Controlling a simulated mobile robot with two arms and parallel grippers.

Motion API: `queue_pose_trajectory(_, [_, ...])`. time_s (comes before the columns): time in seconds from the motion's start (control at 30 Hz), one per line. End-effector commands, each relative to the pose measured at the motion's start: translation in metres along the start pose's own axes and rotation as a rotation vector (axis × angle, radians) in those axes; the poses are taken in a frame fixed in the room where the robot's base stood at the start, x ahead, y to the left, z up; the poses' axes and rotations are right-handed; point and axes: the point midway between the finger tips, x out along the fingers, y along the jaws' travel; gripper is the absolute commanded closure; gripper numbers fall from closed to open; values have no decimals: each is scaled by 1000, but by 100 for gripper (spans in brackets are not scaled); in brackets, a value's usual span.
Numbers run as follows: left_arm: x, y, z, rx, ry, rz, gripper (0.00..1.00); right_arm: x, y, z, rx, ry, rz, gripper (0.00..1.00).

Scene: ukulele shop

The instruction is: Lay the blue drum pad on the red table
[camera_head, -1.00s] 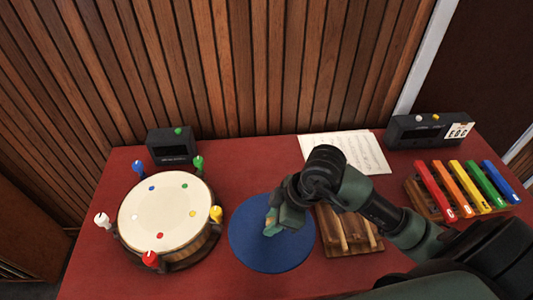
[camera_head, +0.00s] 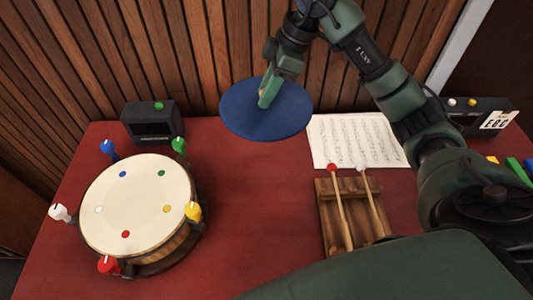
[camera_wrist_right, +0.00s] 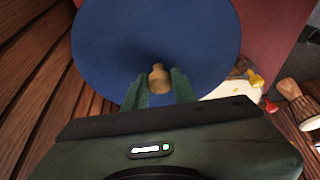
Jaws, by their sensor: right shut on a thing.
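The blue drum pad (camera_head: 280,122) is a flat round disc, held raised above the back of the red table (camera_head: 258,210), in front of the slatted wall. My right gripper (camera_head: 266,97) is over the pad's middle, shut on it by a small tan knob. In the right wrist view the knob (camera_wrist_right: 159,77) sits between the two green fingers (camera_wrist_right: 160,88), and the blue pad (camera_wrist_right: 150,30) spreads beyond them. The table's middle is bare below the pad. My left gripper is not in view.
A cream drum (camera_head: 138,205) with coloured pegs stands at left. A dark box (camera_head: 152,124) is behind it. Sheet music (camera_head: 345,140) and a wooden rack (camera_head: 350,215) with two mallets lie to the right. Another dark box (camera_head: 480,117) stands at the back right. The table between drum and rack is free.

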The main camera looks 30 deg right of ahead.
Motion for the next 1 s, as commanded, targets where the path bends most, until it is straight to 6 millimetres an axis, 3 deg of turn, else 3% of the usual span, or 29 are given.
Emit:
queue_pose_trajectory(0.3, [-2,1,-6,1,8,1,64,78,-2,33,5,-2,-6,100])
queue_pose_trajectory(0.5, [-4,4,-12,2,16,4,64,119,-1,50,4,-1,-3,100])
queue_pose_trajectory(0.77, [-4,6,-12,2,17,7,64,138,-1,57,2,1,1,100])
queue_pose_trajectory(1.0, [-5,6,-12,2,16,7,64,170,-1,70,2,0,0,100])
